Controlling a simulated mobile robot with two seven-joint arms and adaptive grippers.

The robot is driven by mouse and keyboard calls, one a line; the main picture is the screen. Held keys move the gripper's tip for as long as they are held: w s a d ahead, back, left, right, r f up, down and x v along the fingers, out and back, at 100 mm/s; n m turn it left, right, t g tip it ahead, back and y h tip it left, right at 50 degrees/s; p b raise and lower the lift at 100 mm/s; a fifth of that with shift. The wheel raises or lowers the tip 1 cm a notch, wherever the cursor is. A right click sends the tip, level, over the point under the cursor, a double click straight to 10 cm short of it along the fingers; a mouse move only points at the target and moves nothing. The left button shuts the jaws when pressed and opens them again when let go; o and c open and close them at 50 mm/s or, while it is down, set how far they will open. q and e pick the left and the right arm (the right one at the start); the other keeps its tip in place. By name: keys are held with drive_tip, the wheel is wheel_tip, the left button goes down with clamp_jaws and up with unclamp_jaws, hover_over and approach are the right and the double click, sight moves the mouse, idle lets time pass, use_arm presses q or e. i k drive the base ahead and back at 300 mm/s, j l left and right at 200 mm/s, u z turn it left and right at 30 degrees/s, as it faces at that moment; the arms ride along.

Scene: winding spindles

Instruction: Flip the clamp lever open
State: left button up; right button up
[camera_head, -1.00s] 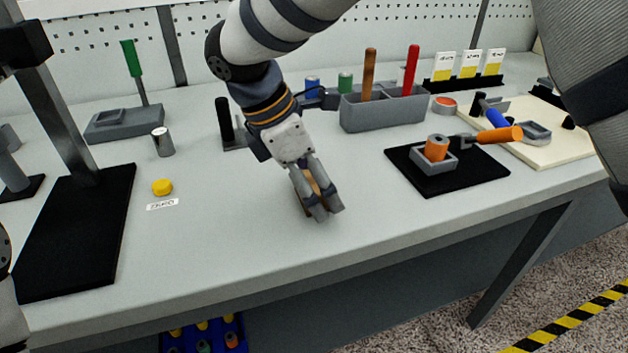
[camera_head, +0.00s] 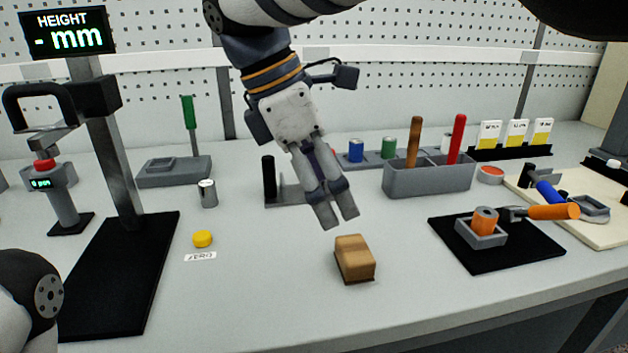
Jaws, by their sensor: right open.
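An orange lever handle (camera_head: 552,212) lies about level at the right. Its grey end reaches to the orange cylinder (camera_head: 484,221), which stands in a small grey square holder (camera_head: 479,237) on a black mat (camera_head: 500,258). I cannot tell if the lever's end touches the cylinder. A blue handle (camera_head: 549,192) lies on the cream board behind it. My right gripper (camera_head: 338,222) points down, open and empty, just above and behind a wooden block (camera_head: 355,256) with a dark base. It is well left of the orange handle. My left gripper is out of view.
A grey bin (camera_head: 430,179) with a brown and a red handle stands behind the mat. A cream board (camera_head: 600,232) lies at far right. A height gauge with a black base (camera_head: 118,290) and a yellow button (camera_head: 202,239) are left. The table front is clear.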

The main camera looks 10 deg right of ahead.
sight(512, 214)
drive_tip(key=k, duration=1)
